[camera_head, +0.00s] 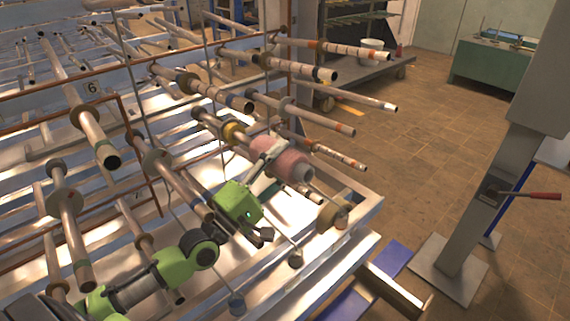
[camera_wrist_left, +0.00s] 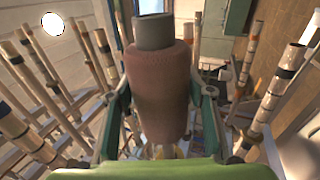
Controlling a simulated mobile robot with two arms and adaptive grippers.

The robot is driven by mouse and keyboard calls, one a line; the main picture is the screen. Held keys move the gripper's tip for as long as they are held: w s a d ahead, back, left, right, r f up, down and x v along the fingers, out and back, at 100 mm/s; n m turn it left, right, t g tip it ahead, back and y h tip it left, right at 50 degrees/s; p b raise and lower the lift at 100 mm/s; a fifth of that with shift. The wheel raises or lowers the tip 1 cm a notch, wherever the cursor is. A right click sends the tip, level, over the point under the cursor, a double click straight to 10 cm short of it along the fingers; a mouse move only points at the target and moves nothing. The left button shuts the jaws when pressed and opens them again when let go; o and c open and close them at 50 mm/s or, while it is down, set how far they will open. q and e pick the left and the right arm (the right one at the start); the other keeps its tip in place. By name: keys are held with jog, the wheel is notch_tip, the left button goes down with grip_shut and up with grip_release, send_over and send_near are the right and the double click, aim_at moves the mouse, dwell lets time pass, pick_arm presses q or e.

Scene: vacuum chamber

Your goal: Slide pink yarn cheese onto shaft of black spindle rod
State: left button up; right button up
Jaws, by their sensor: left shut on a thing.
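The pink yarn cheese (camera_head: 280,158) is a pink cylinder on a grey tube core, held tilted among the rods in the head view. My left gripper (camera_head: 262,167) is shut on it. The wrist view shows the pink yarn cheese (camera_wrist_left: 158,85) upright between the fingers of my left gripper (camera_wrist_left: 162,92), with its grey core end (camera_wrist_left: 154,31) at the top. Behind the cheese in the head view, a rod with a dark section (camera_head: 208,118) and a yellow collar lines up roughly with it. I cannot tell whether this is the black spindle rod or whether it enters the core. My right gripper is not in view.
Many rods with banded ends, such as one (camera_head: 95,140) at the left, jut from the rack close around my left arm. A tan spool (camera_head: 332,214) is at the rack's front edge. A grey post (camera_head: 470,215) with a red handle stands at the right, on open tiled floor.

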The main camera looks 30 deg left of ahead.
aim_at(258, 147)
pick_arm(q)
jog(key=shift+w+a+f+b, duration=0.1)
jog(key=shift+w+a+b, duration=0.15)
jog(key=shift+a+b, duration=0.35)
jog(key=shift+w+a+f+b, duration=0.1)
jog(key=shift+w+a+b, duration=0.1)
jog(key=shift+a+b, duration=0.4)
jog(key=shift+w+a+b, duration=0.25)
jog(key=shift+a+b, duration=0.05)
jog(key=shift+a, duration=0.5)
jog(key=shift+w+a+b, duration=0.2)
jog(key=shift+a+b, duration=0.25)
jog(key=shift+a, duration=0.05)
jog(key=shift+w+a+b, duration=0.1)
jog(key=shift+a+b, duration=0.25)
jog(key=shift+a, duration=0.05)
jog(key=shift+w+a+f, duration=0.1)
jog(key=shift+a, duration=0.15)
jog(key=shift+w+a+b, duration=0.15)
jog(key=shift+a+b, duration=0.25)
jog(key=shift+b, duration=0.25)
jog(key=shift+w+a+f+b, duration=0.1)
jog(key=shift+w+a+b, duration=0.15)
jog(key=shift+a+b, duration=0.45)
jog(key=o, duration=1.6)
